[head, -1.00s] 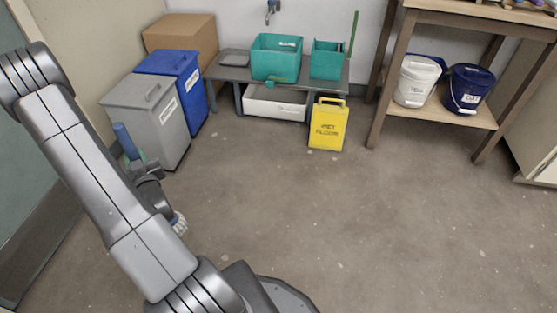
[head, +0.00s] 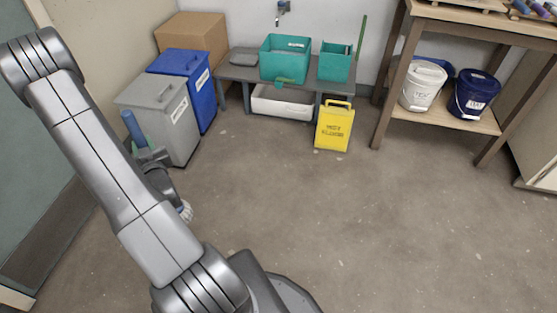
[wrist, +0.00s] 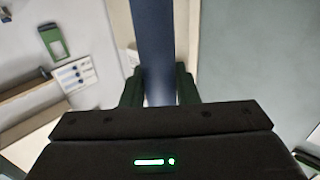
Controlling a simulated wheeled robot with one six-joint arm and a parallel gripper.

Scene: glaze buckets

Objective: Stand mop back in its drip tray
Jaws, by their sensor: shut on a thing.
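My gripper (head: 140,150) is shut on the mop's blue handle (head: 129,125) at the left of the head view, in front of the grey bin. The wrist view shows the handle (wrist: 153,45) between the green fingers of my gripper (wrist: 158,90). A small pale, bluish-white end (head: 186,211), apparently the mop head, shows below the wrist, partly hidden by my arm. It seems off the floor, but I cannot tell surely. A white, low-walled tray (head: 282,104) sits under the grey bench; I cannot tell if it is the drip tray.
A grey bin (head: 180,115), blue bin (head: 200,85) and cardboard box (head: 192,38) stand at the left. Teal tubs (head: 285,62) sit on the bench (head: 240,74). Buckets (head: 473,95) fill the right shelf. Mid-floor is clear.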

